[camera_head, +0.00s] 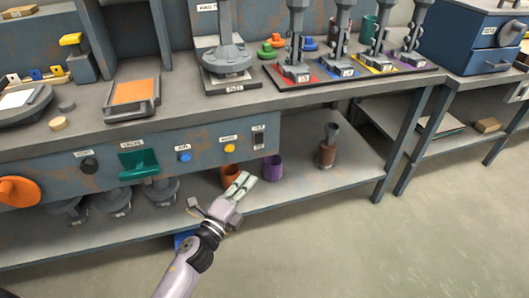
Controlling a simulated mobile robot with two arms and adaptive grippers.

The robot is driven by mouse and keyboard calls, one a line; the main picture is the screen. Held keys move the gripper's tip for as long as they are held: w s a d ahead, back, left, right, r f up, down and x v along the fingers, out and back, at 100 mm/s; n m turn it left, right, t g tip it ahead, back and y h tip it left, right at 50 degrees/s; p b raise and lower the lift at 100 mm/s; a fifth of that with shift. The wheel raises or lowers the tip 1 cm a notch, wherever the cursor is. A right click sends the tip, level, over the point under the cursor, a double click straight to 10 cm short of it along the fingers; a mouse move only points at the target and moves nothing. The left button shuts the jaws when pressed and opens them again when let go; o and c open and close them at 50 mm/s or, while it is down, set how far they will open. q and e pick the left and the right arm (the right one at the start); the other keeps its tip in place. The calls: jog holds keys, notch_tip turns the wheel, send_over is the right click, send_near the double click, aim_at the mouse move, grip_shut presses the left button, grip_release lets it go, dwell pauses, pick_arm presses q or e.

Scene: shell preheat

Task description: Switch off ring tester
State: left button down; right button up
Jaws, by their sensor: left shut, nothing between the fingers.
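My left gripper (243,180) is shut and empty. It hangs in front of the workbench, below the front panel (205,155), and overlaps the orange cup on the lower shelf in the picture. The panel carries a small grey switch (259,138), a yellow button (229,148), a blue button (185,156), a green valve lever (138,163) and a dark knob (89,165). The gripper is apart from these controls. No ring tester can be named for sure, as most labels are too small to read. My right gripper is not in view.
A grey press-like device (226,55) stands on the benchtop, left of several grey fixtures on coloured pads. An orange knob (18,191) juts out at far left. The lower shelf holds an orange cup (229,173) and a purple cup (272,168). The floor at right is clear.

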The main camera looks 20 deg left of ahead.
pick_arm(q)
send_near(259, 138)
jog(key=w+d, duration=0.4)
jog(key=w, duration=0.1)
jog(key=shift+w+a+r, duration=0.25)
jog(key=shift+w+a, duration=0.2)
jog(key=shift+w, duration=0.05)
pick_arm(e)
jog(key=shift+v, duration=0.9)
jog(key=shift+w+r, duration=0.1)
